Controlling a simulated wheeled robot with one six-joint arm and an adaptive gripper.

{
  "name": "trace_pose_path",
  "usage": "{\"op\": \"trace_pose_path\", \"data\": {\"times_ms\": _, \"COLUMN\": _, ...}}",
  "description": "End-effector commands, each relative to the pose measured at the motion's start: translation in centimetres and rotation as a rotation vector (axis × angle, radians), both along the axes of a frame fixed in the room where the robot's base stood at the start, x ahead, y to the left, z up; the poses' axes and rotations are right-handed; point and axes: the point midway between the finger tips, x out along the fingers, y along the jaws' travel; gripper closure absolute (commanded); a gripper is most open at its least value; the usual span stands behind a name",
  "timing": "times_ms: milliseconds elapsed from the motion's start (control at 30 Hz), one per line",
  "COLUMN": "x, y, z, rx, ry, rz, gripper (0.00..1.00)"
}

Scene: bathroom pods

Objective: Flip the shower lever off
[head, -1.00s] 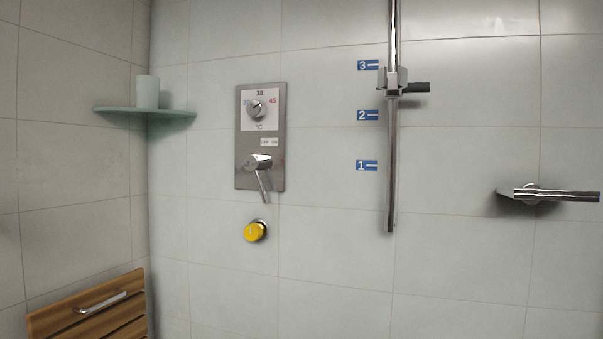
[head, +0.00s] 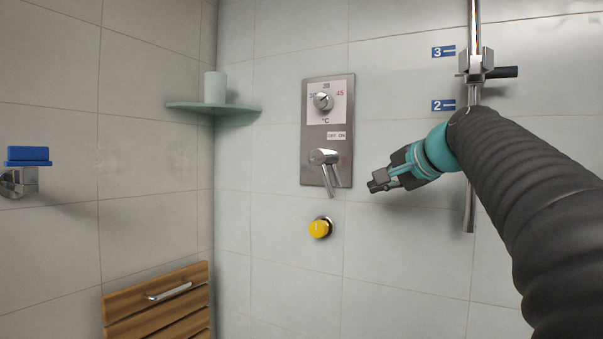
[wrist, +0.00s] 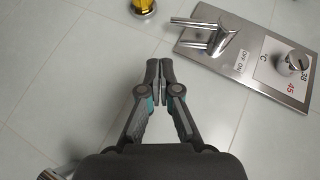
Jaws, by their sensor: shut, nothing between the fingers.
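The shower lever (head: 327,170) is a chrome handle low on a steel wall panel (head: 312,130), under a small OFF ON label (head: 336,135). It hangs down, leaning slightly to the right in the head view. In the wrist view the lever (wrist: 200,30) sits at the upper right, on the panel (wrist: 245,68). My gripper (head: 371,187) is to the right of the lever in the head view, apart from it. In the wrist view my gripper (wrist: 166,72) has its fingertips together, with nothing between them and clear of the lever.
A round temperature knob (head: 323,101) sits above the lever and a yellow button (head: 320,228) below it. A corner shelf (head: 240,109) holds a cup (head: 215,88). A vertical rail (head: 470,210) stands behind my arm. A wooden seat (head: 155,305) is at lower left.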

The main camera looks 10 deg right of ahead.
Motion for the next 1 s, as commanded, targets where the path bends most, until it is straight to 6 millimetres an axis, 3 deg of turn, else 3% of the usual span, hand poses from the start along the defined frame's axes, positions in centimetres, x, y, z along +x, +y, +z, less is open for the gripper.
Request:
{"op": "trace_pose_path", "data": {"times_ms": 200, "x": 1.6, "y": -1.1, "z": 3.8, "rx": 0.097, "ry": -0.063, "rz": -0.018, "gripper": 1.00}}
{"op": "trace_pose_path", "data": {"times_ms": 367, "x": 1.8, "y": -0.1, "z": 4.6, "rx": 0.103, "ry": -0.075, "rz": -0.017, "gripper": 1.00}}
{"op": "trace_pose_path", "data": {"times_ms": 533, "x": 3.5, "y": 1.5, "z": 4.2, "rx": 0.094, "ry": -0.079, "rz": -0.014, "gripper": 1.00}}
{"op": "trace_pose_path", "data": {"times_ms": 900, "x": 10.5, "y": 2.2, "z": 1.6, "rx": 0.105, "ry": -0.071, "rz": -0.017, "gripper": 1.00}}
{"op": "trace_pose_path", "data": {"times_ms": 1000, "x": 11.3, "y": 3.3, "z": 0.9, "rx": 0.108, "ry": -0.071, "rz": -0.016, "gripper": 1.00}}
